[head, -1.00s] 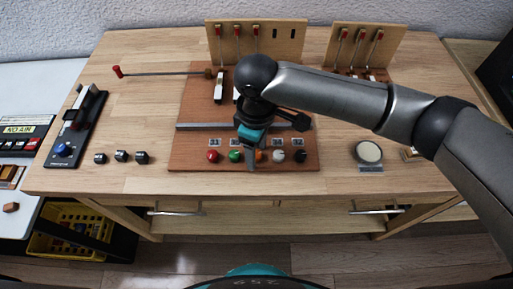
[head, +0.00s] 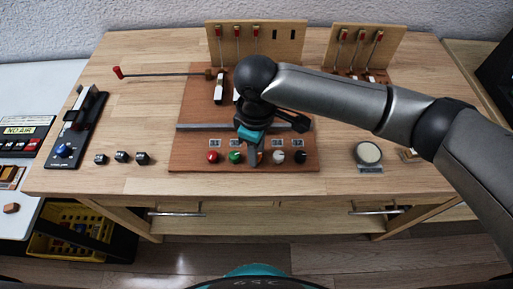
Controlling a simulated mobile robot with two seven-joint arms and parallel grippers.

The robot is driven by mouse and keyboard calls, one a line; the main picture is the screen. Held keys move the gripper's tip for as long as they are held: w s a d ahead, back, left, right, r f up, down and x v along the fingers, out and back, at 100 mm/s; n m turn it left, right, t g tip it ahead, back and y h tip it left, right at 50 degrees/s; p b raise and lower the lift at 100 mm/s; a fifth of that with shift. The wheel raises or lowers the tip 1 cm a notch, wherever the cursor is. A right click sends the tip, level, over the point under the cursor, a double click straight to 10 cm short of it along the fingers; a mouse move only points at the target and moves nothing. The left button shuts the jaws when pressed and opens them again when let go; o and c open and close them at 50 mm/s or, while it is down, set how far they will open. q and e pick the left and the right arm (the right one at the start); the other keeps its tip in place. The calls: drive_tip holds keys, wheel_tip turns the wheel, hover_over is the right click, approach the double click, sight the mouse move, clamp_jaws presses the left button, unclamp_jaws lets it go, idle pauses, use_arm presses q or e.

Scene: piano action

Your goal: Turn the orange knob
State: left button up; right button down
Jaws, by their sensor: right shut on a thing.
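The orange knob (head: 261,155) is the middle one in a row of coloured knobs along the front of the brown board (head: 190,140). Only a sliver of it shows, as my right gripper (head: 254,158) covers most of it. My right gripper points down from above and is shut on the knob; its fingers are hard to make out. My left gripper is out of view.
The red knob (head: 213,157) and green knob (head: 235,157) sit to the left, the white knob (head: 278,157) and black knob (head: 300,157) to the right, close by. A grey rail (head: 200,126) crosses the board behind them.

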drive_tip(key=shift+r+m+p, duration=0.15)
drive_tip(key=shift+m+p, duration=0.15)
drive_tip(key=shift+p, duration=0.35)
drive_tip(key=m+p, duration=0.8)
drive_tip(key=p, duration=0.5)
drive_tip(key=shift+s, duration=0.1)
drive_tip(key=shift+m+p, duration=1.75)
drive_tip(key=shift+m, duration=0.15)
drive_tip(key=c, duration=0.6)
unclamp_jaws()
